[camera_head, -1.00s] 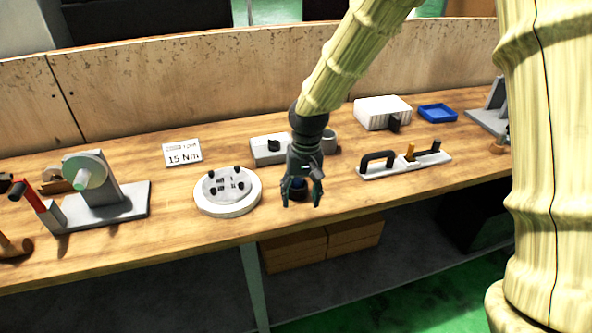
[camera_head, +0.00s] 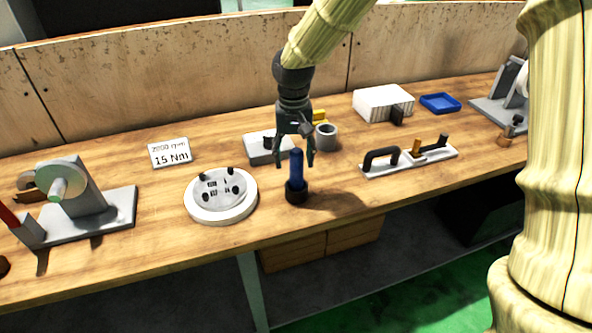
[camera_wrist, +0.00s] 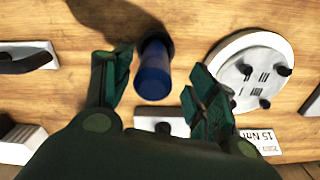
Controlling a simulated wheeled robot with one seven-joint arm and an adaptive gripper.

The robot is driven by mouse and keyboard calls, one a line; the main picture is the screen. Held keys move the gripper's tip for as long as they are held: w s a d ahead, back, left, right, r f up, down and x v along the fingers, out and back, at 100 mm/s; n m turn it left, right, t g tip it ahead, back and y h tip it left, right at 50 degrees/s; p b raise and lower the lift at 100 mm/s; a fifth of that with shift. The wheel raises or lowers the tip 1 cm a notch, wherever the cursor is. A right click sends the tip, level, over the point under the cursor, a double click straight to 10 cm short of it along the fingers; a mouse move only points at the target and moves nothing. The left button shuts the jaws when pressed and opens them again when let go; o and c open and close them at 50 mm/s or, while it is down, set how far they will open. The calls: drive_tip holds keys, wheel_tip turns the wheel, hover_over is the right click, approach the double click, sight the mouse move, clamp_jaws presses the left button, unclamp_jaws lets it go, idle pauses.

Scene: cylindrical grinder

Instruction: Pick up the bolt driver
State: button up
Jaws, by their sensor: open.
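The bolt driver, as I take it, is the blue upright handle (camera_head: 297,172) standing in a black round base (camera_head: 296,194) near the table's front edge. My gripper (camera_head: 295,163) is open and points down over it. In the head view the top of the handle shows between the two fingers. In the wrist view the blue handle (camera_wrist: 153,74) lies in the gap between the fingers (camera_wrist: 156,78), and neither finger visibly touches it. How deep the handle sits between the fingertips is hard to tell.
A white round plate (camera_head: 220,212) with black knobs stands left of the handle. A grey box (camera_head: 262,152) and a grey cup (camera_head: 326,137) are behind. A white tray with handles (camera_head: 437,156) is to the right. A sign (camera_head: 170,152) reads 15 Nm.

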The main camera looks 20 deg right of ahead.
sight(297, 170)
drive_tip(key=shift+d+f+p, duration=0.15)
drive_tip(key=shift+f+p, duration=0.15)
drive_tip(key=shift+f, duration=1.05)
drive_tip(key=shift+d+f+p, duration=0.15)
drive_tip(key=shift+f+p, duration=0.1)
drive_tip(key=shift+f, duration=1.1)
drive_tip(key=c, duration=1.1)
